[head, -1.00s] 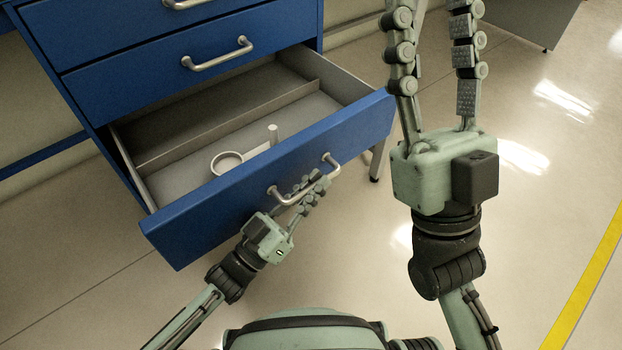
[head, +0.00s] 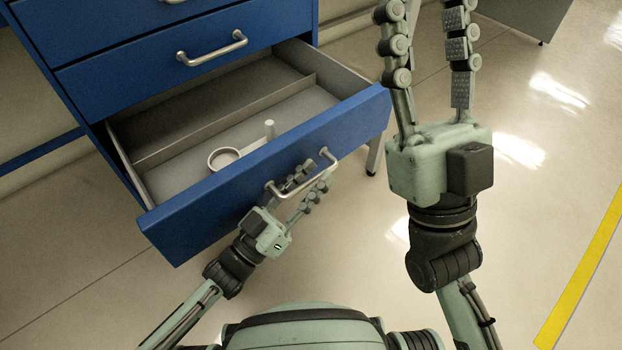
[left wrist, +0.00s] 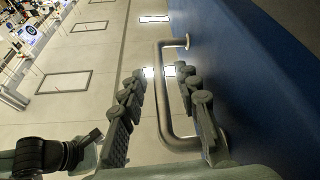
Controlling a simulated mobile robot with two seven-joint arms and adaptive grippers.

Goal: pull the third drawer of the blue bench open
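The blue bench (head: 130,80) shows two drawer fronts above a drawer that stands well open, its blue front (head: 195,220) toward me. That drawer's metal handle (head: 332,158) also shows in the left wrist view (left wrist: 160,90). My left gripper (head: 314,178) is at the handle with its fingers spread. In the left wrist view the handle bar lies between the two fingers, with gaps on both sides visible. My right gripper (head: 424,20) is raised to the right of the drawer, fingers apart and empty, its tips near the picture's top edge.
Floor to the right is clear, with a yellow stripe (head: 580,275).

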